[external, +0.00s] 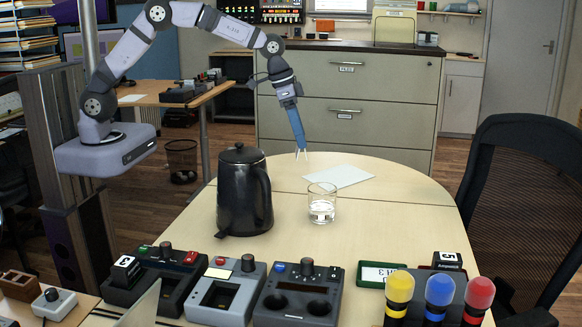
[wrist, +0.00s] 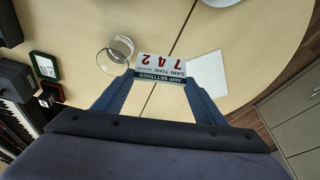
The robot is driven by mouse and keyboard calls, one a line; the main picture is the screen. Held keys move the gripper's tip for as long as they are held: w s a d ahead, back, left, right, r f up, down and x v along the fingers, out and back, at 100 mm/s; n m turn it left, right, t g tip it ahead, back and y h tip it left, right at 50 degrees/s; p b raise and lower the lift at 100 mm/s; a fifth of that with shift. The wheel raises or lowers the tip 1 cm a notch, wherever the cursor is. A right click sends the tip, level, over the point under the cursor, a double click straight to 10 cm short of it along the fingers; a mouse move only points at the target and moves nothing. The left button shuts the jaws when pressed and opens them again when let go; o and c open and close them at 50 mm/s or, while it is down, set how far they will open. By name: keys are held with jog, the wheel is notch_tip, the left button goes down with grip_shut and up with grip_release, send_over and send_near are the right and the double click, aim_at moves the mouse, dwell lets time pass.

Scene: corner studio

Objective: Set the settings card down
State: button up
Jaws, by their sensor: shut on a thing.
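My gripper (external: 301,150) is above the far part of the pale table, behind the drinking glass. In the wrist view, its blue fingers (wrist: 158,78) are shut on the settings card (wrist: 160,68). The card is white with red digits and a dark band reading "AMP SETTINGS"; its printed face shows to the wrist camera. In the external view the card is too thin to make out clearly at the fingertips. A plain white sheet (external: 339,176) lies flat on the table to the right of the gripper; it also shows in the wrist view (wrist: 207,72).
A clear glass (external: 322,203) and a black kettle (external: 244,190) stand nearer the camera. A black chair (external: 525,190) is at right. The table right of the glass is clear.

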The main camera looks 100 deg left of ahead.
jog(key=shift+s+f+n+y+p, duration=0.1)
jog(key=shift+s+f+n+p, duration=0.25)
jog(key=shift+f, duration=1.95)
jog(key=shift+s+f+n+y+p, duration=0.1)
jog(key=shift+s+f+n+p, duration=0.25)
jog(key=shift+f, duration=2)
jog(key=shift+s+f+n+y+p, duration=0.1)
jog(key=shift+s+f+n+p, duration=0.3)
jog(key=shift+f, duration=1.9)
jog(key=shift+f, duration=0.1)
jog(key=o, duration=1.2)
jog(key=shift+o, duration=0.2)
jog(key=b+v, duration=0.2)
jog(key=v, duration=1)
jog(key=shift+w, duration=0.1)
